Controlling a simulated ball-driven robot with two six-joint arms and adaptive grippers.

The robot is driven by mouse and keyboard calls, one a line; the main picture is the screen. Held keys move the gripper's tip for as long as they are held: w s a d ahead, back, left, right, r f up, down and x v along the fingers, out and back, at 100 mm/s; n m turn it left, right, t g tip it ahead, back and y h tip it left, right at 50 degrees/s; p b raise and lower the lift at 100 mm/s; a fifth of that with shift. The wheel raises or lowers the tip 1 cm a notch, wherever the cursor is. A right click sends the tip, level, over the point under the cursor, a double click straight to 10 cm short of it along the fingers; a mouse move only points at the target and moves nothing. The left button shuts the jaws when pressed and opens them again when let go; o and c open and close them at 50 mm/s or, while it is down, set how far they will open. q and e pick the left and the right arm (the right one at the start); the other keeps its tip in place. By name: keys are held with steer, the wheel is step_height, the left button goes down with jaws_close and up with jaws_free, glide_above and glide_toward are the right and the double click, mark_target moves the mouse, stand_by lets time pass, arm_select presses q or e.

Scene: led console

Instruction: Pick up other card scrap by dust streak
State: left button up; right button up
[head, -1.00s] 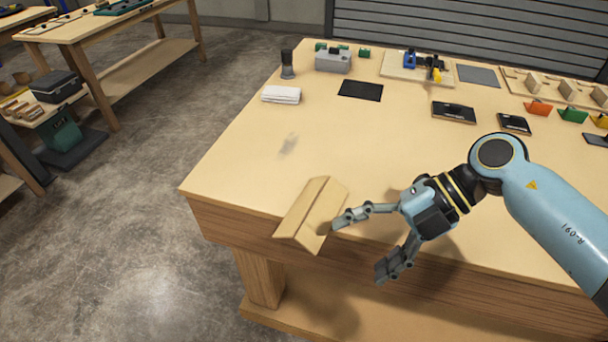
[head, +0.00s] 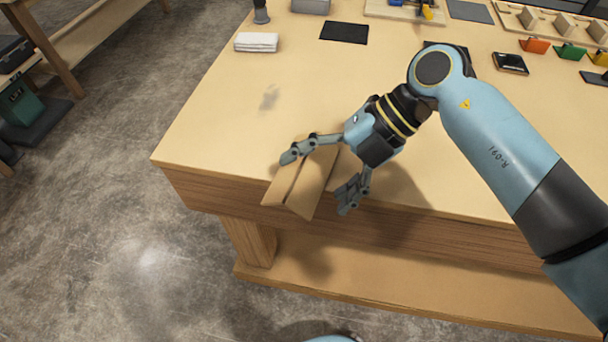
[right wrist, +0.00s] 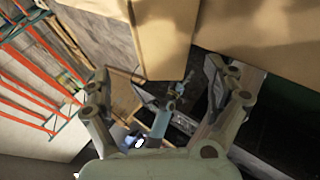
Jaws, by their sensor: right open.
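The folded tan card scrap (head: 298,192) lies at the front left edge of the workbench and partly overhangs it. The dust streak (head: 269,98) is a grey smudge on the bench top, behind the card. My right gripper (head: 318,180) is open, with one finger over the card's far left side and the other at its right, past the bench edge. I cannot tell whether either finger touches the card. In the right wrist view the card (right wrist: 165,40) shows as a tan panel between and beyond the open fingers. My left gripper is not in view.
The wooden workbench (head: 205,140) has free room around the dust streak. A folded white cloth (head: 256,42) and a black mat (head: 344,32) lie farther back. Orange (head: 535,45) and green (head: 570,51) pieces stand at the back right. The concrete floor is open at left.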

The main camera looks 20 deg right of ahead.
steer(key=shift+s+a+f+b, duration=0.1)
steer(key=shift+a+f+b, duration=0.15)
steer(key=shift+f, duration=0.2)
steer(key=shift+s+a+f+b, duration=0.1)
steer(key=shift+a+f, duration=0.25)
steer(key=shift+f, duration=0.1)
steer(key=shift+w+a+f, duration=0.2)
steer(key=shift+w+a, duration=0.1)
steer(key=shift+a, duration=0.05)
steer(key=shift+r, duration=0.1)
steer(key=shift+s+d, duration=0.1)
steer(key=c, duration=1)
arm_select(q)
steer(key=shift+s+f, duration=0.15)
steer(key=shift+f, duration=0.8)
arm_select(e)
steer(key=shift+r, duration=0.15)
